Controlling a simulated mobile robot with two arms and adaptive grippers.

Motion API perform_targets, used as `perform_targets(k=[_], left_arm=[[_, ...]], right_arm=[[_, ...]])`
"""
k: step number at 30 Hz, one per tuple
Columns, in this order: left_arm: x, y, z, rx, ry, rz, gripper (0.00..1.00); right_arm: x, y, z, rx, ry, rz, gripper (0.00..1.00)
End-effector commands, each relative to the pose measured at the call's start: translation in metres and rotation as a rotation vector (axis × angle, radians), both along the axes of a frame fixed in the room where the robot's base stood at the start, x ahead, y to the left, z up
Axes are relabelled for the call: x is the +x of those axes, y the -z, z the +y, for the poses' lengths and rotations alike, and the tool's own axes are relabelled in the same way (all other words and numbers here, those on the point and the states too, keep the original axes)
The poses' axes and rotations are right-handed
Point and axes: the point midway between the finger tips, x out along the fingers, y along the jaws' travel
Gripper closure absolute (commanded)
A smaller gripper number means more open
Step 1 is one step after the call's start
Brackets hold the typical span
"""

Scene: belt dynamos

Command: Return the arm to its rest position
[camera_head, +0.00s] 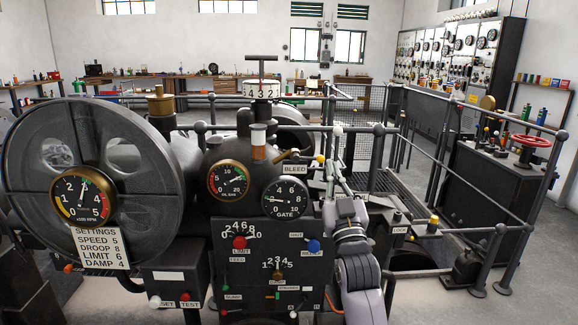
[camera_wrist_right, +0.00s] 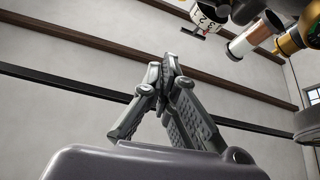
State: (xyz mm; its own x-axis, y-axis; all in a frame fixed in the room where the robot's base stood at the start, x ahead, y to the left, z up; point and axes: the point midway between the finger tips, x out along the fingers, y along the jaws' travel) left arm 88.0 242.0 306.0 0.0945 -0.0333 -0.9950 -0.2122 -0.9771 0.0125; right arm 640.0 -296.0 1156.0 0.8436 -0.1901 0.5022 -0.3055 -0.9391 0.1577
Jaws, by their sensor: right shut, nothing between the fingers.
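My right arm rises from the lower right-middle of the head view, in front of the dark machine. My right gripper (camera_head: 337,137) points upward beside the machine, just right of the BLEED label. Its grey fingers are together with nothing between them. In the right wrist view the gripper (camera_wrist_right: 169,62) is also shut and empty, with wall and dark rails behind it. I cannot tell how close the fingers are to the parts around them. My left gripper is in neither view.
The machine carries a control panel (camera_head: 268,262), brass-rimmed speed gauge (camera_head: 82,197), gate gauge (camera_head: 286,198) and settings card (camera_head: 100,247). A numbered white dial (camera_head: 261,90) stands on top. Railings and a red handwheel (camera_head: 531,141) are at right.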

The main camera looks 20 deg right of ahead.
Motion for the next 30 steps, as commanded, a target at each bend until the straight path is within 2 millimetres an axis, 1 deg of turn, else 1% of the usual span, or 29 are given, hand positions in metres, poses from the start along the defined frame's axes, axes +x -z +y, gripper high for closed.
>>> perform_targets(k=[3, 5, 8, 11, 12, 14, 15, 17, 18, 19, 20, 21, 23, 24, 26, 27, 29, 30], left_arm=[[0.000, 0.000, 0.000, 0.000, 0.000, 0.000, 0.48], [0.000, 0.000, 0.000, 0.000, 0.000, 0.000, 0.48], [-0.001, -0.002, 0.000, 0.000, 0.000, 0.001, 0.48], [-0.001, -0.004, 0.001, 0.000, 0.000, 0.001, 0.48], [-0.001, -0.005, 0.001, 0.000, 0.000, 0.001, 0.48], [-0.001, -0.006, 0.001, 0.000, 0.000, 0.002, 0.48], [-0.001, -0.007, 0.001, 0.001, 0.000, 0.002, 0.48], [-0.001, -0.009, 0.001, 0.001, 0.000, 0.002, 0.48], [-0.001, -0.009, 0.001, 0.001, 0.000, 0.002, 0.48], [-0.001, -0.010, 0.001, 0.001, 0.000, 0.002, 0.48], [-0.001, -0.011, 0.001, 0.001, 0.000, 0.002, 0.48], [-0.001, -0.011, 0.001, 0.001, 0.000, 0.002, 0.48], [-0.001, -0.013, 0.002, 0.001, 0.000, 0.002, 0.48], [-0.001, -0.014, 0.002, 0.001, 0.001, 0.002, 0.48], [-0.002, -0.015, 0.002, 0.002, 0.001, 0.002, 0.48], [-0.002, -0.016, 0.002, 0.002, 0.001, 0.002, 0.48], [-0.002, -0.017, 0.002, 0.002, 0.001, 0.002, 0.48], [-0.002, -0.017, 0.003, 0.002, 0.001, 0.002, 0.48]], right_arm=[[0.001, 0.001, 0.000, 0.000, -0.001, 0.002, 1.00], [0.004, 0.008, 0.001, 0.001, -0.004, 0.017, 1.00], [0.016, 0.039, 0.007, 0.007, -0.023, 0.082, 1.00], [0.033, 0.097, 0.017, 0.018, -0.055, 0.198, 1.00], [0.039, 0.126, 0.022, 0.022, -0.070, 0.255, 1.00], [0.044, 0.172, 0.030, 0.030, -0.091, 0.342, 1.00], [0.046, 0.203, 0.035, 0.036, -0.105, 0.399, 1.00], [0.044, 0.249, 0.042, 0.046, -0.124, 0.483, 1.00], [0.041, 0.280, 0.047, 0.052, -0.135, 0.540, 1.00], [0.038, 0.302, 0.050, 0.057, -0.143, 0.582, 1.00], [0.033, 0.325, 0.054, 0.061, -0.150, 0.624, 1.00], [0.026, 0.355, 0.057, 0.067, -0.160, 0.679, 1.00], [0.012, 0.399, 0.063, 0.077, -0.174, 0.762, 1.00], [0.000, 0.427, 0.066, 0.083, -0.180, 0.817, 1.00], [-0.019, 0.469, 0.071, 0.092, -0.190, 0.898, 1.00], [-0.035, 0.496, 0.073, 0.098, -0.195, 0.952, 1.00], [-0.060, 0.535, 0.077, 0.109, -0.202, 1.033, 1.00], [-0.078, 0.559, 0.079, 0.115, -0.206, 1.085, 1.00]])
